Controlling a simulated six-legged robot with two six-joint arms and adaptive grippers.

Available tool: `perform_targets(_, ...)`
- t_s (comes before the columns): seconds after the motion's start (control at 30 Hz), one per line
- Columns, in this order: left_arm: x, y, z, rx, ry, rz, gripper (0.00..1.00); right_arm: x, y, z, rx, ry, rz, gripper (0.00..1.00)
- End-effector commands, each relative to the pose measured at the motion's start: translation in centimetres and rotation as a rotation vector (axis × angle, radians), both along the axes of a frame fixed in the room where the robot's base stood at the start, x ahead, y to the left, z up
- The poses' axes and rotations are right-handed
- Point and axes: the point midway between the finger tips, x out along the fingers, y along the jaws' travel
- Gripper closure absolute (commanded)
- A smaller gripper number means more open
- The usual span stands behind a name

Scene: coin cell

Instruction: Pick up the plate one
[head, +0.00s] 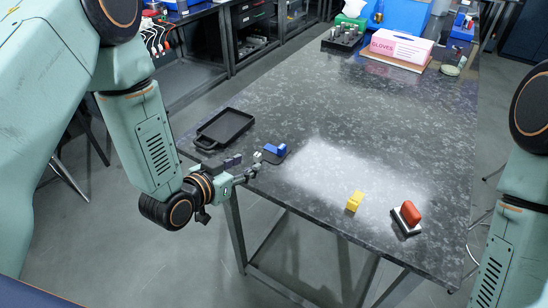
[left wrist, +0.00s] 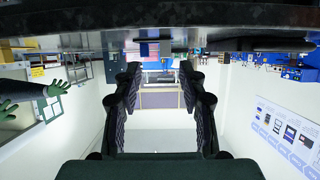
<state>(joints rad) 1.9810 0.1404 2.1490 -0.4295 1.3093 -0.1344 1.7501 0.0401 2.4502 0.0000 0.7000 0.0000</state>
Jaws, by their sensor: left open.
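No label marks plate one, so I cannot tell which thing it is. A small blue piece (head: 272,149) sits on a dark base near the table's left edge. A red piece (head: 411,212) sits on a black and white base (head: 406,228) near the front right. A yellow block (head: 355,201) stands left of it. My left gripper (head: 254,165) is open and empty at the table's left edge, just in front of the blue piece and apart from it as far as I can tell. In the left wrist view its fingers (left wrist: 160,72) are spread with nothing between them. My right gripper is out of view.
A black tray (head: 214,143) lies at the table's left edge, behind the left gripper. A glove box (head: 397,48), a tissue box and blue bins stand at the far end. The middle of the dark table (head: 335,115) is clear.

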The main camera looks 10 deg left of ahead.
Motion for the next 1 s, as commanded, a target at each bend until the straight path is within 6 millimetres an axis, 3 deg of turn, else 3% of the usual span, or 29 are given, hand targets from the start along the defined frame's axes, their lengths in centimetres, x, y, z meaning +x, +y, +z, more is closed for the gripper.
perform_targets(0.5, 5.7, -1.7, -1.8, -0.001, 0.001, -0.001, 0.58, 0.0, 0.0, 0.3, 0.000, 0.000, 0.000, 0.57)
perform_targets(0.83, 6.1, -2.1, -2.1, -0.002, 0.002, 0.000, 0.58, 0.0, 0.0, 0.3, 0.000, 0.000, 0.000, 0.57)
perform_targets(1.0, 6.1, -2.1, -2.0, -0.002, 0.002, 0.000, 0.72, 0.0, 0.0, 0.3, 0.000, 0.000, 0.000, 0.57)
